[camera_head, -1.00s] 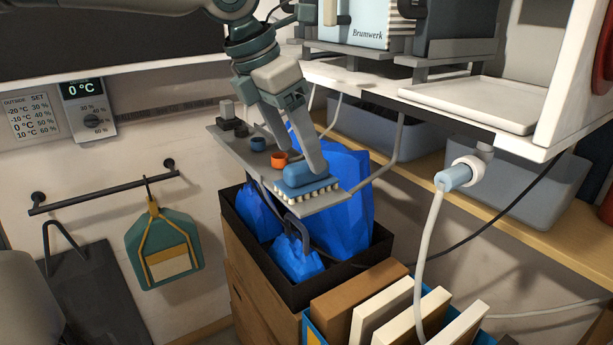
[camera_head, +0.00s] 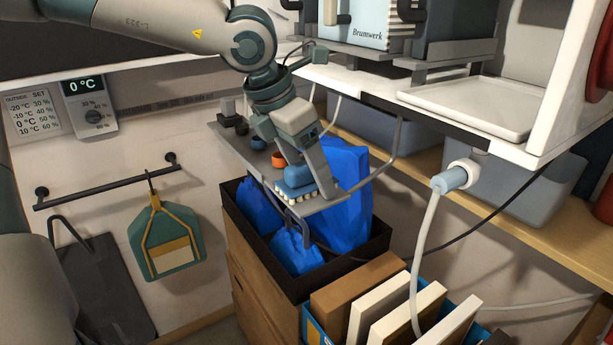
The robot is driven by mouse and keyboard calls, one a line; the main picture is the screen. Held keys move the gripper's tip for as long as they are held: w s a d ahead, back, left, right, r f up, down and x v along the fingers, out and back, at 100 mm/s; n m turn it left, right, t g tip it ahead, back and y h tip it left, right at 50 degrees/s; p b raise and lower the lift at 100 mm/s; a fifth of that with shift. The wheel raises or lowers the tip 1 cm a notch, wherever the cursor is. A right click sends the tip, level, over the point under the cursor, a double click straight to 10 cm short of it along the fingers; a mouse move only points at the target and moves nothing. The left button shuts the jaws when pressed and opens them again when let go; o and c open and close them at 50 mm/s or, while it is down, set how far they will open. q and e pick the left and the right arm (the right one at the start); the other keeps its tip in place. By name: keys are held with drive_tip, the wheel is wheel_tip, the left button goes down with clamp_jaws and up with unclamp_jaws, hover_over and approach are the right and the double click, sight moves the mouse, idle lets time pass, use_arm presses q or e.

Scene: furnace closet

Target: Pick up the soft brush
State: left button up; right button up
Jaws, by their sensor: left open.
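The soft brush (camera_head: 296,175) has a blue body and cream bristles. It rests on the small grey shelf (camera_head: 262,163) above the black-rimmed box. My left gripper (camera_head: 318,172) reaches down over the shelf from above. One finger shows clearly and covers the right end of the brush in this view; I cannot tell whether it touches it. The other finger is mostly hidden. The gripper is open and the brush still lies on the shelf. My right gripper is not in view.
An orange cup (camera_head: 278,159) and dark small items stand on the same shelf, left of the brush. Blue bags (camera_head: 345,222) fill the box below. A white ledge (camera_head: 440,118) and a pipe with a grey hose (camera_head: 450,180) are to the right.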

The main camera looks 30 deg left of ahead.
use_arm(q)
drive_tip(key=c, duration=1.2)
drive_tip(key=shift+r, duration=0.1)
drive_tip(key=shift+w+r+b, duration=0.1)
drive_tip(key=shift+r+b, duration=0.25)
drive_tip(key=shift+r, duration=0.05)
drive_tip(key=r+b, duration=0.2)
drive_tip(key=r, duration=0.1)
drive_tip(key=shift+d+r, duration=0.1)
drive_tip(key=shift+d, duration=0.1)
drive_tip(key=s+d+r+b, duration=0.4)
drive_tip(key=d+r, duration=0.3)
drive_tip(key=d, duration=0.3)
drive_tip(key=shift+d, duration=0.3)
